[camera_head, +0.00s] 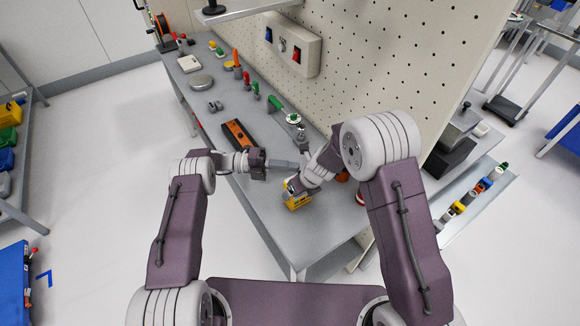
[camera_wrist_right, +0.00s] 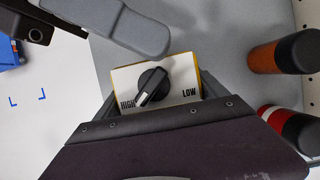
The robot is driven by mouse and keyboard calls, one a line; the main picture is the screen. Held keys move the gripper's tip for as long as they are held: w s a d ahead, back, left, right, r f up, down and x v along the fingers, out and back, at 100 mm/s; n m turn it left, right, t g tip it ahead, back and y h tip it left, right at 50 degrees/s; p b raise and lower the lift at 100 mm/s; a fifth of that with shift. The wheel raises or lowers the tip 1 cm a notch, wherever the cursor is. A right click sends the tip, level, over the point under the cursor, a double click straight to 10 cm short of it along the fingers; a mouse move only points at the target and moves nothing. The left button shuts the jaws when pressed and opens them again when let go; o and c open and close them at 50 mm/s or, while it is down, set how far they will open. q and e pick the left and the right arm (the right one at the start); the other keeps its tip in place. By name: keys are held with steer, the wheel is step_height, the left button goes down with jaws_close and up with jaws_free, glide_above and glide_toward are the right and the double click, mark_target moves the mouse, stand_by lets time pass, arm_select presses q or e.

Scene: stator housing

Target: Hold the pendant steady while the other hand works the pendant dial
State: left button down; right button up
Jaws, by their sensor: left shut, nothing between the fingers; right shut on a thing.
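The yellow pendant (camera_head: 298,202) is near the front edge of the bench. My right gripper (camera_head: 290,187) is shut on it. In the right wrist view the pendant's pale face (camera_wrist_right: 183,72) lies between the fingers. Its black dial (camera_wrist_right: 152,88) has a pointer turned to the lower left, by the word HIGH; LOW is at the right. My left gripper (camera_head: 285,164) is shut and empty, just beyond the pendant in the head view. Its grey fingers (camera_wrist_right: 125,25) show above the pendant in the wrist view, apart from the dial.
An orange and black tool (camera_head: 238,134) lies on the bench (camera_head: 227,103) left of the pegboard (camera_head: 370,70). Two cylindrical handles, orange (camera_wrist_right: 285,55) and red (camera_wrist_right: 290,125), stand right of the pendant. A switch box (camera_head: 293,45) is on the pegboard.

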arm_select(q)
steer(key=a, duration=0.7)
steer(key=shift+w+a, duration=0.2)
steer(key=shift+a, duration=0.1)
